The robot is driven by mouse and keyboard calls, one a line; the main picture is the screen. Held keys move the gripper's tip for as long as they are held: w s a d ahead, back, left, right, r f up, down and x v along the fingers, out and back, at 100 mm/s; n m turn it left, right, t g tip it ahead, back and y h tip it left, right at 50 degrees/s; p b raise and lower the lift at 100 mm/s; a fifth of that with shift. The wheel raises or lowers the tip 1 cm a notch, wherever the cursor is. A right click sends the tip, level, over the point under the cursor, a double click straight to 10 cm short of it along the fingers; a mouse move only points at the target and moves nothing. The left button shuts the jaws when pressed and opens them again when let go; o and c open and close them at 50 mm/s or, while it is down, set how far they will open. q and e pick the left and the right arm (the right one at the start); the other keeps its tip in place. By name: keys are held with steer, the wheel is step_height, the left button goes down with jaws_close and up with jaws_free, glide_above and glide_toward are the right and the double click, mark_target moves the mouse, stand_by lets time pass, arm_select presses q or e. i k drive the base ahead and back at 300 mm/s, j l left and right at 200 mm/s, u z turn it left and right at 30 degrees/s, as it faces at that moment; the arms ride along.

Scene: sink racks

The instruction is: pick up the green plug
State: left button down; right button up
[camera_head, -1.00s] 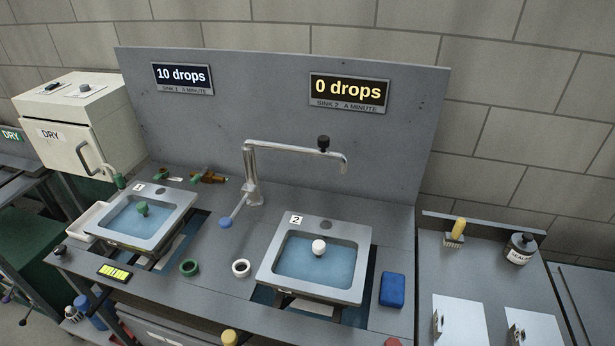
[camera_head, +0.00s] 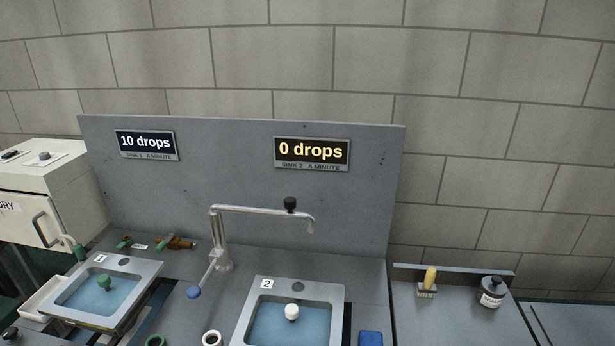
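The green plug (camera_head: 104,282) stands in the middle of the blue-looking basin of sink 1 (camera_head: 146,282), at the lower left of the head view. Its lower part is in or behind the water, so I cannot tell how it is seated. A white plug (camera_head: 291,312) stands likewise in sink 2 (camera_head: 333,300). Neither of my grippers shows in the head view.
A metal faucet (camera_head: 219,240) with a blue-ended lever rises between the sinks.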

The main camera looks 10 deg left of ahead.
mark_target(104, 281)
steer(key=k+u, duration=0.1)
steer(key=u, duration=0.4)
steer(key=k+l+u, duration=0.1)
steer(key=u, duration=0.35)
steer(key=k+u, duration=0.1)
steer(key=u, duration=0.4)
